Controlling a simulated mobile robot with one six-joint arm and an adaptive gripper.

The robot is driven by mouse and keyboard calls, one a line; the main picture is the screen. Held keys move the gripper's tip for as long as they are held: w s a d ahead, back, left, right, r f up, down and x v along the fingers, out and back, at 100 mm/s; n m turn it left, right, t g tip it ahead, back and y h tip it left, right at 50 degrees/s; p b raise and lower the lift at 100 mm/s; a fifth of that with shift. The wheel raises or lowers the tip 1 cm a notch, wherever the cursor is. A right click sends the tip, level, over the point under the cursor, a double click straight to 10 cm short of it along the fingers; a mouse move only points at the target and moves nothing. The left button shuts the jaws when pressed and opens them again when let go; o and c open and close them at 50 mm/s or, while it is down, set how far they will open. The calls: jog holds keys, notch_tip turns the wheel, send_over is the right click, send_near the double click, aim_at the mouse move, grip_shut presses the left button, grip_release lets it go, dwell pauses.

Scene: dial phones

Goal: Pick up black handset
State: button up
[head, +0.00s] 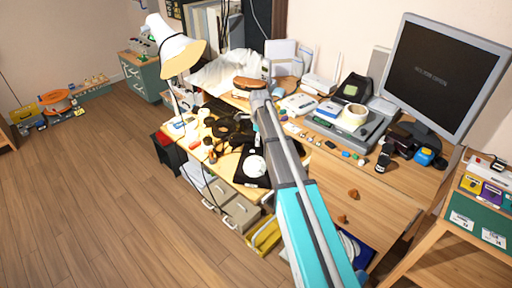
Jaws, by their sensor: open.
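A black dial phone (243,172) with a white round dial (255,165) sits on the lit desk, just left of my arm. Dark curved shapes (222,130) lie behind it and to its left. I cannot tell which dark shape is the black handset. My arm rises from the bottom and reaches over the desk, its far end near a brown-topped object (249,83). I cannot make out my gripper's fingers; they do not show clearly past the arm. The arm covers part of the desk right of the phone.
A white lamp (178,47) stands over the desk's left side. A monitor (444,75), a grey device with a tape roll (352,117) and small items crowd the right. Drawers (240,212) stand below. A side table (455,250) is at right.

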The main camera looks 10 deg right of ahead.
jog(key=shift+f+b, duration=0.7)
jog(key=shift+f, duration=0.3)
grip_shut()
